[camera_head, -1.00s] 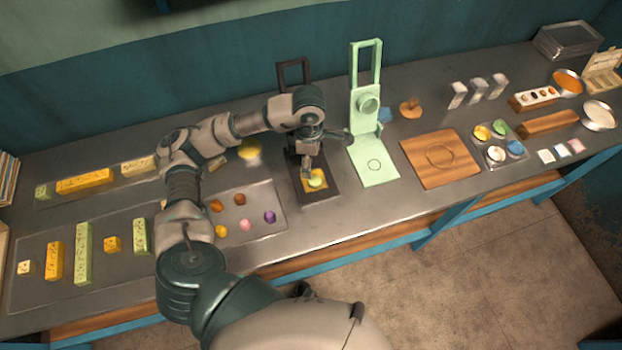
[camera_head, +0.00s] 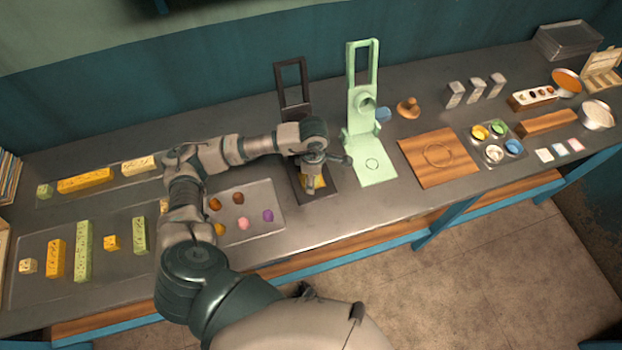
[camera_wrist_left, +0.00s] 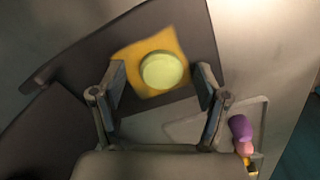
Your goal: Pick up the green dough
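The pale green dough (camera_wrist_left: 161,70) is a round disc lying on a yellow square (camera_wrist_left: 138,52) in the left wrist view. The square rests on the flat base of a dark press (camera_head: 291,105), which also shows in the wrist view (camera_wrist_left: 190,25). My left gripper (camera_head: 312,188) is over the press base in the head view and hides the dough there; only a bit of the yellow square shows. In the wrist view the left gripper (camera_wrist_left: 160,87) is open, its fingers apart and empty, with the dough just beyond and between the tips. My right gripper is not in view.
A mint-green press (camera_head: 372,166) stands close on the right. A tray (camera_head: 262,190) with several small coloured dough pieces lies on the left. A wooden board (camera_head: 415,152) is farther right. The table's front strip (camera_head: 300,229) is clear.

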